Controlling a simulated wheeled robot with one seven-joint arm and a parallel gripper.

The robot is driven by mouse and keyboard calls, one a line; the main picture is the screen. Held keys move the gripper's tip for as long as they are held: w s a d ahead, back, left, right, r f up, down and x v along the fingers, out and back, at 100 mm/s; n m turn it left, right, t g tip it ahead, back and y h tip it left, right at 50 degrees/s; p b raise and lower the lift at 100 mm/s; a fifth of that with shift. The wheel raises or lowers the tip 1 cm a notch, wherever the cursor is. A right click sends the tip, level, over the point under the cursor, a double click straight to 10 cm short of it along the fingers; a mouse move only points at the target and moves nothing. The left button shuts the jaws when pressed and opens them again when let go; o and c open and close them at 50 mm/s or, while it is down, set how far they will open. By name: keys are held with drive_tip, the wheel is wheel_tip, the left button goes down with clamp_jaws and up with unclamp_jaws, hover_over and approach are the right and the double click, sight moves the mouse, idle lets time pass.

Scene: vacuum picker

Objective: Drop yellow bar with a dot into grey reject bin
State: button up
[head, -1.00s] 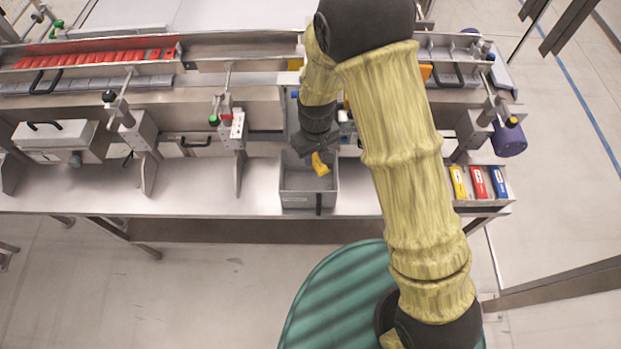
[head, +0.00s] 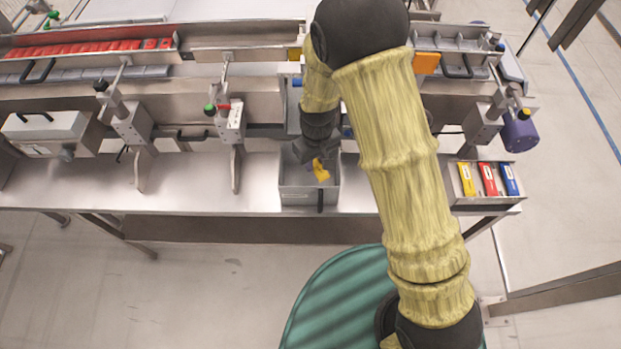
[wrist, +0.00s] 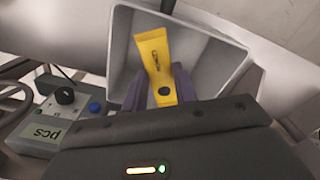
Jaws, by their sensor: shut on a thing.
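The yellow bar (head: 320,171) is held by my gripper (head: 312,160) over the grey reject bin (head: 309,197). In the wrist view the yellow bar (wrist: 155,62) shows a dark dot near its gripped end and a small dark mark further out. The purple-grey fingers of my gripper (wrist: 163,92) are shut on its near end. The grey bin (wrist: 215,60) lies beyond and around the bar in that view, its inside in plain sight. I cannot tell exactly how far the bar is above the bin floor.
A tray (head: 455,190) with a yellow, a red and a blue piece stands at the right end of the bench. A control box labelled "pcs" (wrist: 55,120) is left of the gripper in the wrist view.

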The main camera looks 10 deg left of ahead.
drive_tip(key=o, duration=1)
drive_tip(key=shift+o, duration=0.2)
drive_tip(key=shift+r, duration=0.1)
wheel_tip(320, 180, up, 17)
drive_tip(key=shift+r, duration=0.15)
drive_tip(key=shift+d, duration=0.1)
idle(0.3)
drive_tip(key=s+d+r+m+t+p, duration=0.1)
drive_tip(key=s+d+m, duration=0.2)
drive_tip(key=d, duration=0.9)
drive_tip(key=s+d+r+m+t+p, duration=0.1)
drive_tip(key=s+d+m, duration=0.2)
drive_tip(key=d, duration=1)
drive_tip(key=m, duration=0.2)
drive_tip(key=shift+s+d+r+m+t, duration=0.15)
drive_tip(key=shift+s+r+m+t, duration=0.15)
drive_tip(key=shift+s+m, duration=0.1)
